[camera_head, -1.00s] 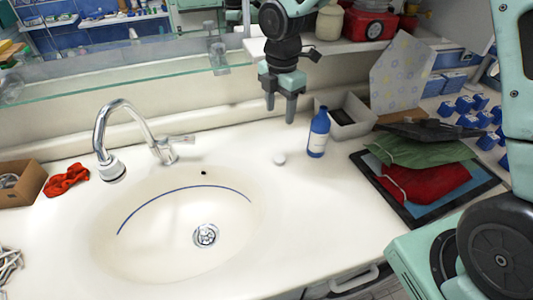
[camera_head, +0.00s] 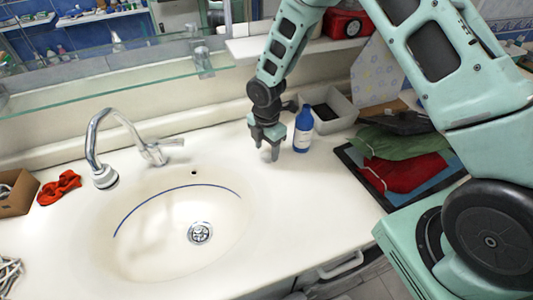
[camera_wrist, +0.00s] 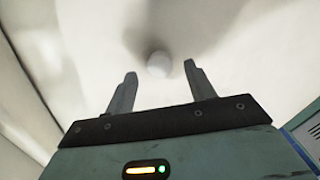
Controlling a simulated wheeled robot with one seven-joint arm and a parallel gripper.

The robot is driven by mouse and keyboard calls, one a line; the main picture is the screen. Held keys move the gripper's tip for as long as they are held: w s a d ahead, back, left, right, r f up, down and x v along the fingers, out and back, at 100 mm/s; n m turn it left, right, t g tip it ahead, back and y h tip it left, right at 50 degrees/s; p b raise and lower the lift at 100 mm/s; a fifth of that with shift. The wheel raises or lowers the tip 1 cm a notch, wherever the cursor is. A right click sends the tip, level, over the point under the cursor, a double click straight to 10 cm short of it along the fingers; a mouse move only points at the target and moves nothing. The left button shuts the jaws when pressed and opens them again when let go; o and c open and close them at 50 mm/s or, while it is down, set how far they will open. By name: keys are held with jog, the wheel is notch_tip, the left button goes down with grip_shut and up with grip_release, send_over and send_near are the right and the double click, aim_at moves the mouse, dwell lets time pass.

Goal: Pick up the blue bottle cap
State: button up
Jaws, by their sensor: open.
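A small white round cap (camera_head: 266,155) lies on the counter, partly hidden by my gripper in the head view. It also shows in the wrist view (camera_wrist: 158,64) as a pale disc between and slightly beyond the fingertips. My gripper (camera_head: 267,149) points down over it, fingers apart and empty; in the wrist view the open fingers (camera_wrist: 160,72) stand on either side of the cap's line. Whether the fingertips touch the counter I cannot tell. A blue bottle (camera_head: 303,131) with a white label stands upright just right of my gripper.
The sink basin (camera_head: 150,245) and its chrome faucet (camera_head: 95,150) are to the left. A grey-white bin (camera_head: 340,108) stands behind the bottle. A dark tray (camera_head: 378,195) with red and green cloths lies right. A glass shelf (camera_head: 120,80) runs along the back.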

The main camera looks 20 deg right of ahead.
jog(key=shift+f, duration=1.1)
jog(key=c, duration=1)
jog(key=shift+c, duration=0.2)
jog(key=shift+r, duration=0.1)
